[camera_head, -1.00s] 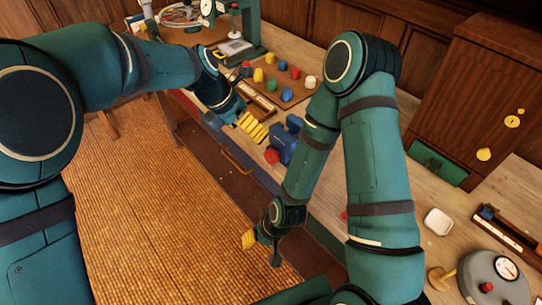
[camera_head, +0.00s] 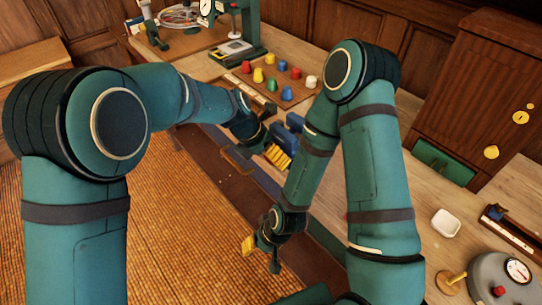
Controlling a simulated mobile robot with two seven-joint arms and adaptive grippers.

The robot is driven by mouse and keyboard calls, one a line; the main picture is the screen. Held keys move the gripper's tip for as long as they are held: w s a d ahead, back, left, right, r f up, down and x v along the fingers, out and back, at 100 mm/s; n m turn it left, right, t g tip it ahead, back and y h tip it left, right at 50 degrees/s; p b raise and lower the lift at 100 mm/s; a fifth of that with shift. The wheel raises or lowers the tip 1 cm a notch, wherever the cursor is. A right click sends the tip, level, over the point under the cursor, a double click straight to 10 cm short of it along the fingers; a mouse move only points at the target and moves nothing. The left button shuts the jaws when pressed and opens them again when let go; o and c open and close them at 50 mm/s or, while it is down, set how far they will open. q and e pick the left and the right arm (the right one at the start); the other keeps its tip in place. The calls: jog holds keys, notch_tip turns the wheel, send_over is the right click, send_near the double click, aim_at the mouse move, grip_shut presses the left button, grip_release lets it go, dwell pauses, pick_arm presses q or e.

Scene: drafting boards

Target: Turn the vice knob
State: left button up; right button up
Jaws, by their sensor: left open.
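The blue vice (camera_head: 290,130) sits at the front edge of the bench, partly behind my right arm. Its red knob is hidden now behind my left gripper. My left gripper (camera_head: 279,158) is open, its yellow fingers at the front of the vice where the knob is; I cannot tell whether they touch it. My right gripper (camera_head: 248,246) hangs low in front of the bench, well away from the vice; its opening is not clear.
A board with several coloured knobs (camera_head: 286,93) lies behind the vice. A dial gauge stand (camera_head: 249,28) stands at the back. A white dish (camera_head: 446,223) and a round grey gauge (camera_head: 497,279) are at the right. My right arm crosses the bench beside the vice.

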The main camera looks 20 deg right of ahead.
pick_arm(q)
jog(key=c, duration=1.2)
jog(key=t+y+p, duration=0.1)
jog(key=t+p, duration=0.1)
jog(key=p, duration=0.1)
jog(key=shift+s+r+m, duration=0.15)
jog(key=shift+m, duration=0.15)
jog(key=shift+t+y+p, duration=0.3)
jog(key=shift+t+p, duration=0.8)
jog(key=shift+p, duration=0.05)
jog(key=shift+m+t+y+p, duration=0.35)
jog(key=shift+t+p, duration=0.3)
jog(key=shift+t, duration=0.35)
